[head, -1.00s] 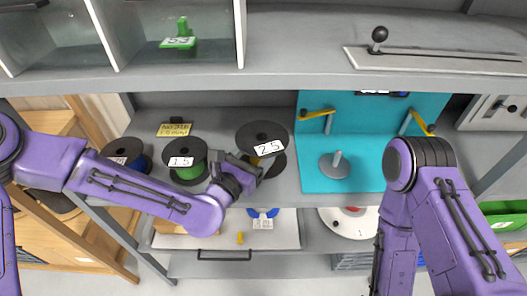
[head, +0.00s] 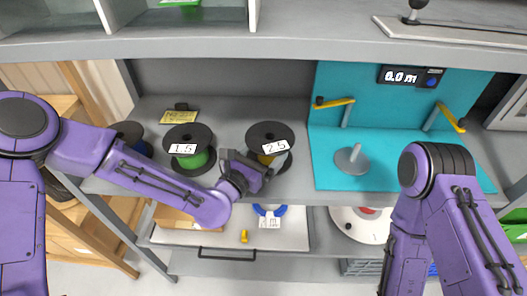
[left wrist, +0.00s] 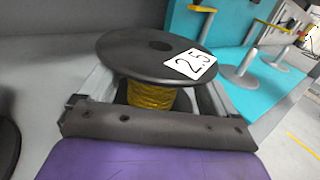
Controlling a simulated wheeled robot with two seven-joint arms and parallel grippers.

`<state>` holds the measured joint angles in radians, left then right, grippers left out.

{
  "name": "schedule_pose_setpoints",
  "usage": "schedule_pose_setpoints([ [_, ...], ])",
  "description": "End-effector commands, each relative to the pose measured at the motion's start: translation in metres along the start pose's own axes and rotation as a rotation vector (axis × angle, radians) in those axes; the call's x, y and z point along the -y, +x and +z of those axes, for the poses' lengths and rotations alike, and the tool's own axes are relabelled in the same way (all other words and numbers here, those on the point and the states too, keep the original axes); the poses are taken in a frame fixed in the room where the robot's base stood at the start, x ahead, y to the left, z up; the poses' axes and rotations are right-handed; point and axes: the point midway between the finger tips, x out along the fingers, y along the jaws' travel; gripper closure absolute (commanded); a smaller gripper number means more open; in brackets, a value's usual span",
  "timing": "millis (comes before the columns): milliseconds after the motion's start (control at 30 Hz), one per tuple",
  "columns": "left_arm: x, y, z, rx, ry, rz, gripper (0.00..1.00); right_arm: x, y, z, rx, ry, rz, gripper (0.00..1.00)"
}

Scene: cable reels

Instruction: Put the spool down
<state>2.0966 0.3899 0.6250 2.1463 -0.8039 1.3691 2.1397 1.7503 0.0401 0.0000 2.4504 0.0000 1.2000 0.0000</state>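The spool labelled 2.5 (head: 270,135) has black flanges and a yellow wound core; it stands upright on the grey shelf (head: 225,112), level with its neighbour. In the left wrist view the spool (left wrist: 150,95) fills the middle, its top flange hiding the fingertips. My left gripper (head: 254,163) reaches in from the front, its fingers on either side of the yellow core below the top flange. In the left wrist view the left gripper (left wrist: 155,98) looks open, with dark gaps between fingers and core. My right gripper is out of view; only its arm shows.
A 1.5 spool (head: 188,140) with green winding stands close left, and a blue one (head: 130,136) beyond it. A yellow sign (head: 179,117) is behind. To the right lies a teal board (head: 330,172) with a grey spindle (head: 351,160) and a 0.0 m display (head: 410,76).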

Motion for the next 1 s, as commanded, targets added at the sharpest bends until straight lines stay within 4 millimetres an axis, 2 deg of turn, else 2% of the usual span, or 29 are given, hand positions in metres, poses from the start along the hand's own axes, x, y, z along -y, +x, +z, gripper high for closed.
schedule_pose_setpoints([
  [167,0.0,-0.001,0.0,0.001,0.0,0.001,0.08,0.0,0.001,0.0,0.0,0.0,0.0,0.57],
  [267,-0.001,-0.008,-0.001,0.001,0.0,0.002,0.08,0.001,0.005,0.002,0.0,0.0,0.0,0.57],
  [367,-0.001,-0.027,-0.004,0.001,-0.003,0.003,0.08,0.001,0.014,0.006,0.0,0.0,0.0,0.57],
  [533,-0.001,-0.073,-0.004,0.003,-0.005,0.003,0.08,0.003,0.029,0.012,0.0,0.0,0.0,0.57],
  [633,-0.001,-0.099,0.0,0.003,-0.005,0.004,0.08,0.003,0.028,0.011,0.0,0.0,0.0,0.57],
  [700,-0.001,-0.104,0.01,-0.003,-0.001,0.003,0.08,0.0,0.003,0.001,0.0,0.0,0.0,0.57],
  [733,-0.001,-0.106,0.01,-0.004,-0.001,0.003,0.08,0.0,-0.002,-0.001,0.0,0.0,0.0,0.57],
  [867,-0.001,-0.116,0.007,-0.002,0.0,0.003,0.08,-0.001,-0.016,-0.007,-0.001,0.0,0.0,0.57],
  [1000,0.0,-0.12,0.003,0.001,0.0,0.002,0.08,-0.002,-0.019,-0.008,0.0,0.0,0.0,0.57],
])
